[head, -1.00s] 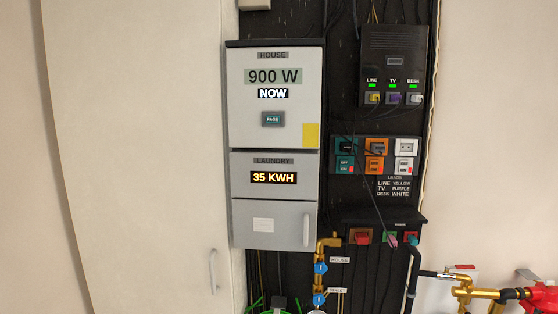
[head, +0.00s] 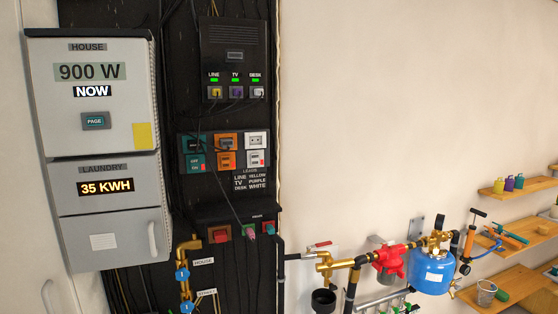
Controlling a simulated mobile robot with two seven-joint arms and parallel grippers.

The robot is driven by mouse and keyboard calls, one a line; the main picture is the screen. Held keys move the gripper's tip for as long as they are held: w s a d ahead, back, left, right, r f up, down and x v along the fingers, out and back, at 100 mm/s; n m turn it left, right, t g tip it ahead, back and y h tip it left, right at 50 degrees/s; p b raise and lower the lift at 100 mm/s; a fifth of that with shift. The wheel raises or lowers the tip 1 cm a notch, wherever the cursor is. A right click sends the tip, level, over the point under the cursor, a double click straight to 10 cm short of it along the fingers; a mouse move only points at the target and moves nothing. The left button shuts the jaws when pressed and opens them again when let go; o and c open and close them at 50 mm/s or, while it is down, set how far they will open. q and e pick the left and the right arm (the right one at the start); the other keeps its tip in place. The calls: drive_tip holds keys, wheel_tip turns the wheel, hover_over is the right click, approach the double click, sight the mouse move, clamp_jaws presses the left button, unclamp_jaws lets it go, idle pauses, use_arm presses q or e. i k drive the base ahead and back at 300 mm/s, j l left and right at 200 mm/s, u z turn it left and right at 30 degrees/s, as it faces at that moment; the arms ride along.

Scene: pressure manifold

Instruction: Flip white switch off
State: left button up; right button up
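The white switch (head: 255,159) is in the head view, at the right end of the lower row of the socket block, under a white socket (head: 256,141). A small red mark shows at its right side; its on or off position is too small to tell. An orange switch (head: 226,161) and a teal switch (head: 196,163) sit to its left, under sockets of matching colour. Neither of my grippers is in view.
The grey meter cabinet (head: 107,215) stands at the left. A black router box (head: 235,62) is above the switches, a dark shelf (head: 235,213) below. Brass pipes, a red filter (head: 388,262) and a blue tank (head: 432,270) stick out at lower right. Wooden shelves (head: 507,187) hang further right.

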sight(255, 158)
drive_tip(key=i+l, duration=0.5)
drive_tip(key=i, duration=0.15)
drive_tip(key=i+l, duration=0.5)
drive_tip(key=i, duration=0.15)
drive_tip(key=i+l, duration=0.5)
drive_tip(key=i, duration=0.15)
